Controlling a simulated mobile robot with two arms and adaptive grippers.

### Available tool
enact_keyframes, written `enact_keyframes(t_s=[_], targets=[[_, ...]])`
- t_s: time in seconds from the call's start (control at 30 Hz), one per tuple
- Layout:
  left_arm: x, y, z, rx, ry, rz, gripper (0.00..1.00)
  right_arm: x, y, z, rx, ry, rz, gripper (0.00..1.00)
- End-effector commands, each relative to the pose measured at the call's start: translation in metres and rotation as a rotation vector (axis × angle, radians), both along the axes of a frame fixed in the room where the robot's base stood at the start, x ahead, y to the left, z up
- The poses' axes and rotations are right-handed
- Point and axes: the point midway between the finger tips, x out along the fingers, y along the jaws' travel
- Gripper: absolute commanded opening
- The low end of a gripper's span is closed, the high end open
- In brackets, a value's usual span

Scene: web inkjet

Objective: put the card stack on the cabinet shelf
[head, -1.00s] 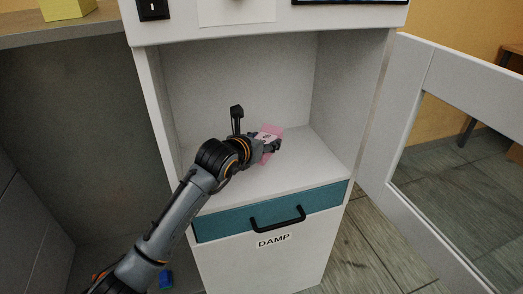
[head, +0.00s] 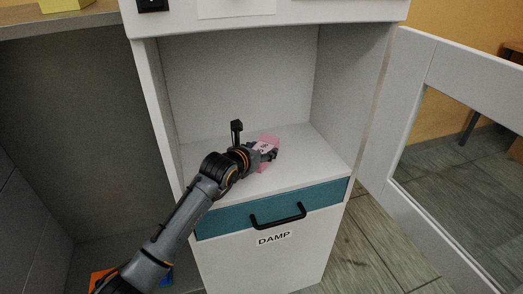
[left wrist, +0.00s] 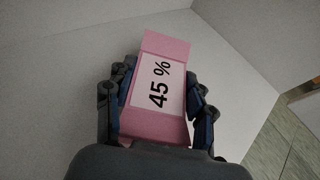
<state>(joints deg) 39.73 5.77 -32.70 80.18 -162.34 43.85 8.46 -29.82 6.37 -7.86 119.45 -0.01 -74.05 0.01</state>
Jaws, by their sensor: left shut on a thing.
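The card stack (head: 270,142) is a pink block with a white label. In the left wrist view the card stack (left wrist: 157,88) shows the label "45 %" and sits between both fingers. My left gripper (head: 266,152) is shut on it, inside the open cabinet. The gripper also shows in the left wrist view (left wrist: 158,100). The cabinet shelf (head: 310,160) is the white floor of the open compartment, below or under the stack. I cannot tell whether the stack touches the shelf. My right gripper is not in view.
The white cabinet door (head: 410,120) stands open on the right. A teal drawer front with a black handle (head: 278,217) is below the shelf, above a "DAMP" label (head: 274,238). White side walls bound the compartment. Shelf surface is clear around the gripper.

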Motion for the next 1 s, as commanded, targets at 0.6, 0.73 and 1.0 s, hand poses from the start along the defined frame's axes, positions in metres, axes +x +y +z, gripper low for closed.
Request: enact_keyframes(t_s=[0.6,0.73,1.0], targets=[[-0.001,0.000,0.003,0.000,0.000,0.000,0.77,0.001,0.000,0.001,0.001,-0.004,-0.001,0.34],[-0.015,0.008,0.009,0.000,-0.001,0.000,0.77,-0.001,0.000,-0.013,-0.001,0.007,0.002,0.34],[-0.057,0.030,0.029,0.000,-0.001,0.000,0.77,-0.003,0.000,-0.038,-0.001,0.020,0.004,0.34]])
